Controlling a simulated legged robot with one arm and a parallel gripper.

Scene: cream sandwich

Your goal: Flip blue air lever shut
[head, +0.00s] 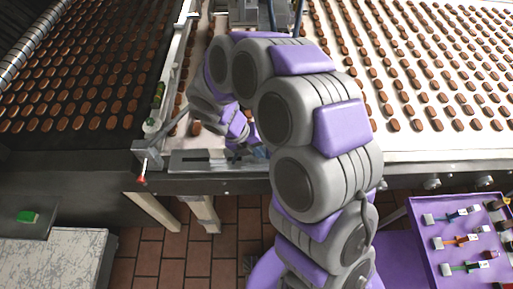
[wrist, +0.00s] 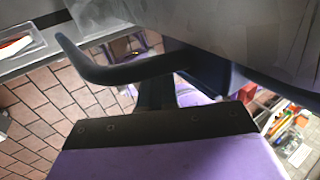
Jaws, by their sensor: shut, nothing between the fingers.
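The purple panel (head: 419,270) at the lower right of the head view carries several rows of small fittings. Its top row has a dark blue bar (head: 452,215), which looks like the blue lever; its exact position is too small to tell. My gripper (head: 243,147) is over the near edge of the conveyor, left of and far from that panel, and partly hidden by my arm. In the wrist view my gripper's dark curved jaw (wrist: 120,72) shows. It is shut and empty.
Two belts with rows of brown biscuits fill the back, one dark (head: 75,75) and one white (head: 430,65). A red-tipped rod (head: 141,180) hangs at the conveyor's front edge. A green button (head: 28,217) is at far left. Tiled floor (head: 150,250) is open in front.

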